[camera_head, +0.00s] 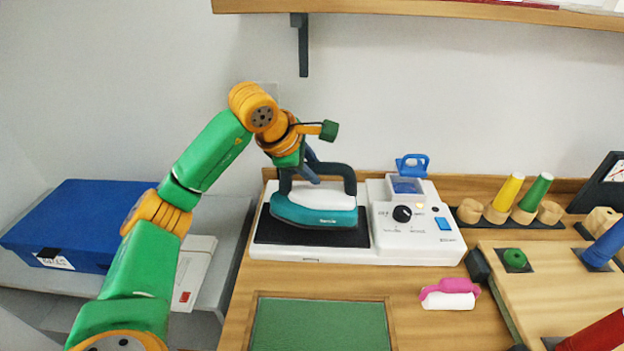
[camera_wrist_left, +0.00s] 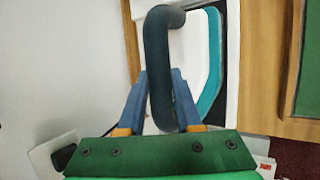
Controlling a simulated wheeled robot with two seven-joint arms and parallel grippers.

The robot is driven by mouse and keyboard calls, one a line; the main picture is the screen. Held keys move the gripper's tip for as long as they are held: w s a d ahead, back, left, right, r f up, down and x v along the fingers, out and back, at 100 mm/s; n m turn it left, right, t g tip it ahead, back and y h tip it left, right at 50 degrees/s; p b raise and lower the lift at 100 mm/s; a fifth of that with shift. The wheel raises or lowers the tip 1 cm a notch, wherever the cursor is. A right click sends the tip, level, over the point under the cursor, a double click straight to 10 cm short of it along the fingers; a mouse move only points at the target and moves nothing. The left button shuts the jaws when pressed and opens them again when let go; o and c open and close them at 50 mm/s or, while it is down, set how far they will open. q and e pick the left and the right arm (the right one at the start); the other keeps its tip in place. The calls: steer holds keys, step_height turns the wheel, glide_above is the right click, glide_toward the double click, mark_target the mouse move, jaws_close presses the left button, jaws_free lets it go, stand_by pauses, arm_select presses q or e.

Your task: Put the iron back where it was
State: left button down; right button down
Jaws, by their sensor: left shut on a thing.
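The teal and white iron (camera_head: 318,210) with a dark handle is level at the white pressing station, over its black plate (camera_head: 290,237). It looks to rest on the plate, but I cannot tell if a small gap remains. My left gripper (camera_head: 309,170) is shut on the iron's handle from above. In the left wrist view, the dark handle (camera_wrist_left: 160,50) stands between the fingers of the left gripper (camera_wrist_left: 161,85), and the iron's teal edge (camera_wrist_left: 211,75) shows beyond. My right gripper is not in view.
The station's control box (camera_head: 417,233) stands right of the iron, with a blue-handled item (camera_head: 412,166) behind it. A green mat (camera_head: 318,325) lies in front. A pink and white block (camera_head: 449,294) and coloured cones (camera_head: 508,190) are at right. A blue box (camera_head: 85,225) is at left.

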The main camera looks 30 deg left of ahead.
mark_target(312, 188)
arm_select(q)
steer(key=shift+w+a+f, duration=0.25)
steer(key=shift+w+f, duration=0.15)
steer(key=shift+f, duration=0.05)
steer(key=shift+w+a+f+p, duration=0.1)
steer(key=shift+f+p, duration=0.35)
steer(key=shift+f, duration=1.2)
steer(key=c, duration=0.6)
jaws_free()
steer(key=shift+s, duration=0.2)
steer(key=shift+r, duration=0.15)
steer(key=v, duration=1.1)
steer(key=shift+s+r+b, duration=0.2)
steer(key=shift+r+b, duration=0.1)
steer(key=shift+b, duration=0.1)
